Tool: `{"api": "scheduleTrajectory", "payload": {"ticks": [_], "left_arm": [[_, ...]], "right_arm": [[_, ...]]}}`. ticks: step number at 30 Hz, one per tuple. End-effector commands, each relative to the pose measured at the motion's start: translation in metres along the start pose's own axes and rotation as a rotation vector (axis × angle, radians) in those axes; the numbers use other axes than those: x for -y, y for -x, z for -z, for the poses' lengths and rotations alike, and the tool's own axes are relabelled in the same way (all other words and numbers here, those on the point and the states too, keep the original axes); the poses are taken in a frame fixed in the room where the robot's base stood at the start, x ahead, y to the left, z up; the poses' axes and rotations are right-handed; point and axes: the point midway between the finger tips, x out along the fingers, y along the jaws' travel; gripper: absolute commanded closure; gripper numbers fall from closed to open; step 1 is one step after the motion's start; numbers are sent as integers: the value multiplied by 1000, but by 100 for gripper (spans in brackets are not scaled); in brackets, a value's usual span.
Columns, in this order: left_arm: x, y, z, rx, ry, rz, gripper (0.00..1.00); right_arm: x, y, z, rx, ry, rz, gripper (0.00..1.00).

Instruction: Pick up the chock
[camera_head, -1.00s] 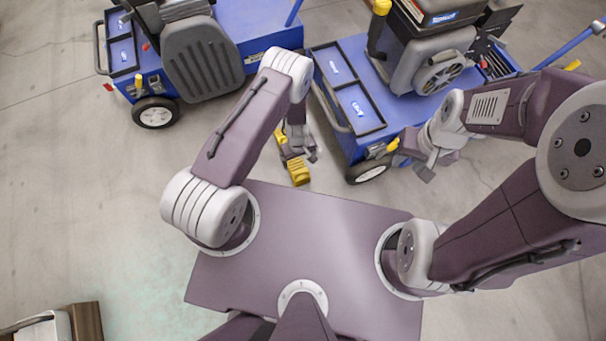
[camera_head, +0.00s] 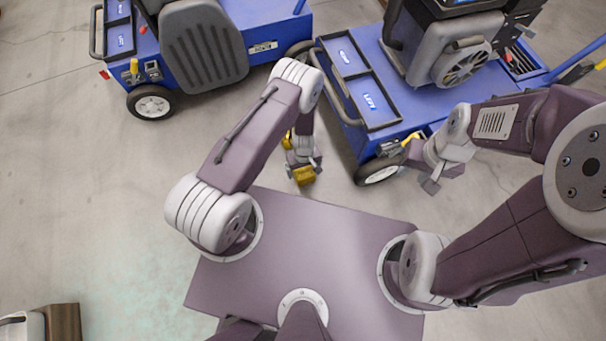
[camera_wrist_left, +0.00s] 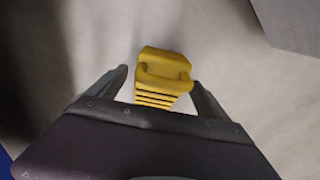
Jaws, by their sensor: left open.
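The yellow chock (camera_head: 304,175) lies on the floor just past the front edge of my base, left of the right-hand cart's wheel. In the left wrist view the chock (camera_wrist_left: 163,72) is a ribbed yellow block between the two dark fingers. My left gripper (camera_wrist_left: 160,79) is open, with one finger on each side of the chock and visible gaps to it. In the head view my left gripper (camera_head: 303,160) is over the chock and hides part of it. My right gripper (camera_head: 431,184) hangs beside the right-hand cart, away from the chock; its jaw opening is unclear.
A blue cart (camera_head: 272,35) stands at the upper left with a black wheel (camera_head: 151,103). Another blue cart (camera_head: 420,108) carries a machine close to the right gripper; its wheel (camera_head: 380,172) is near the chock. A brown box (camera_head: 65,322) is at lower left.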

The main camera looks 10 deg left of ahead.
Motion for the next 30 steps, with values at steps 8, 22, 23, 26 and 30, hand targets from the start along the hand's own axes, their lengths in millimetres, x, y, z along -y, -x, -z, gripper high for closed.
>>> {"api": "scheduleTrajectory", "payload": {"ticks": [8, 22, 23, 26, 30], "left_arm": [[0, -12, 0, 0, 0, -1, 11], [0, -12, 1, -1, 1, -1, 100], [0, -12, 1, -1, 1, -1, 100], [0, -11, 1, -1, 1, -1, 100], [0, -7, 1, -1, 1, -1, 100]], "right_arm": [[0, -13, -1, 0, 0, 0, 64], [0, -12, -1, 0, 0, 0, 64], [0, -12, -1, 0, 0, 0, 64], [0, -12, -1, 0, 0, 0, 64], [0, -8, -1, 0, 0, 0, 64]]}}
